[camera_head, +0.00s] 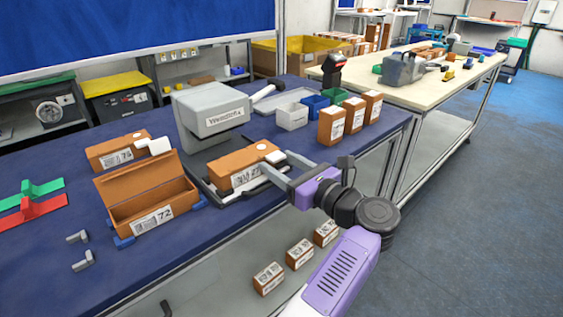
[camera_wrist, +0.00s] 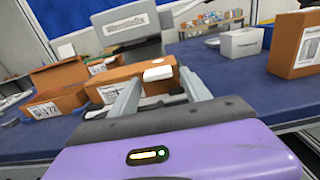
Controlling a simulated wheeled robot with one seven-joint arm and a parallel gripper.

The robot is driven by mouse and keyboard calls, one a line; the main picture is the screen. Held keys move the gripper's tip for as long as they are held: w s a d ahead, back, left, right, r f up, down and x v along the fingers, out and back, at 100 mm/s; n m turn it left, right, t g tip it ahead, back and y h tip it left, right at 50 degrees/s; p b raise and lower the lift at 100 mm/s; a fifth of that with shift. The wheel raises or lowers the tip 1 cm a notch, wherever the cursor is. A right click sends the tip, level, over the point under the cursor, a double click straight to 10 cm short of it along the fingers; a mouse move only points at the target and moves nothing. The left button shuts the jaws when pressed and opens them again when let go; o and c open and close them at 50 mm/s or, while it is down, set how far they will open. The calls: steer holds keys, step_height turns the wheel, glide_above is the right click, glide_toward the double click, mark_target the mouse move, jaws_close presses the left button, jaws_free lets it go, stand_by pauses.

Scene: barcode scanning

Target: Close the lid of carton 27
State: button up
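Carton 27 (camera_head: 236,163) is an orange-brown box on the dark platform of a grey weighing machine. A white round spot shows on its top, and a white block sits at its right end. The top looks flat and down; whether it is fully shut I cannot tell. In the wrist view the carton (camera_wrist: 110,83) lies just beyond my fingers. My gripper (camera_head: 277,163) is at the carton's right end with its two grey fingers spread apart. In the wrist view my gripper (camera_wrist: 160,88) also shows the fingers apart with nothing clearly held; contact with the carton is unclear.
The weighing machine (camera_head: 212,112) stands behind the carton. Carton 72 (camera_head: 148,195), its lid raised, is close on the left; another closed carton (camera_head: 118,151) is behind it. Upright cartons (camera_head: 331,126) and small bins (camera_head: 292,116) stand to the right.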

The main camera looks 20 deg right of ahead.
steer(key=shift+s+r, duration=0.1)
steer(key=shift+r, duration=0.1)
steer(key=v, duration=0.7)
steer(key=shift+s, duration=0.35)
steer(key=shift+d, duration=0.1)
